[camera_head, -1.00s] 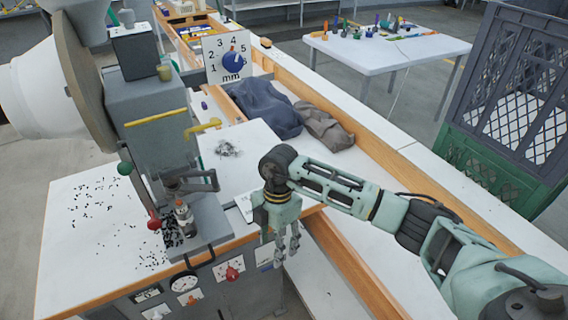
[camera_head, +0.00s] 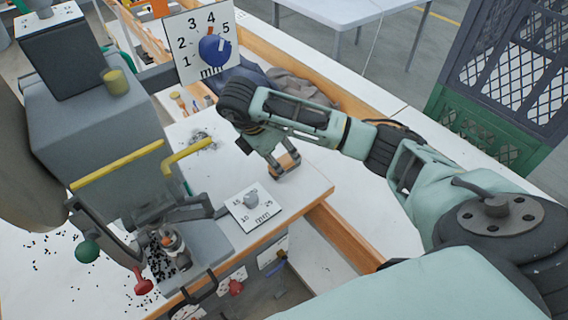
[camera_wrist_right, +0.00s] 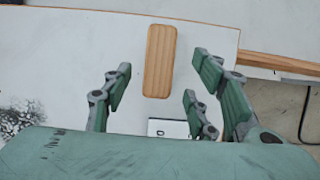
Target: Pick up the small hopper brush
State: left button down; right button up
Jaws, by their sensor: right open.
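A small oblong wooden block (camera_wrist_right: 160,62), which looks like the back of the hopper brush, lies on the white table top. No bristles show. In the head view the wooden piece (camera_head: 291,158) is partly covered by my right gripper (camera_head: 283,170). In the right wrist view my right gripper (camera_wrist_right: 160,92) is open, with its fingers apart on both sides of the block's near end. No finger is seen touching the block. My left gripper is not in view.
The grey eyelet press (camera_head: 105,125) with yellow levers stands at left, black eyelets scattered by it. A small dial plate (camera_head: 252,208) lies at the table's front. A larger dial plate (camera_head: 188,42) stands behind. Small wooden-handled items (camera_head: 180,102) lie farther back.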

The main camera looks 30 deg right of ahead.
aim_at(283, 160)
jog(key=x, duration=0.1)
jog(key=p+x, duration=0.1)
jog(key=shift+d+f, duration=0.25)
jog(key=shift+d, duration=0.1)
jog(key=shift+p+x, duration=0.3)
jog(key=shift+x, duration=0.55)
jog(key=shift+w+f, duration=0.1)
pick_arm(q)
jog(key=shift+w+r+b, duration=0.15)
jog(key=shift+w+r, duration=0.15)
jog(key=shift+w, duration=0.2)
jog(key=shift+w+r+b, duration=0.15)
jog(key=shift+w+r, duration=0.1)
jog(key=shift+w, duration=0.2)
pick_arm(e)
jog(key=shift+f, duration=0.15)
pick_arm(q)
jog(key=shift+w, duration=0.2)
pick_arm(e)
jog(key=shift+c, duration=0.3)
jog(key=shift+c, duration=1)
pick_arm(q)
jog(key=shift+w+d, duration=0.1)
pick_arm(e)
jog(key=c, duration=1)
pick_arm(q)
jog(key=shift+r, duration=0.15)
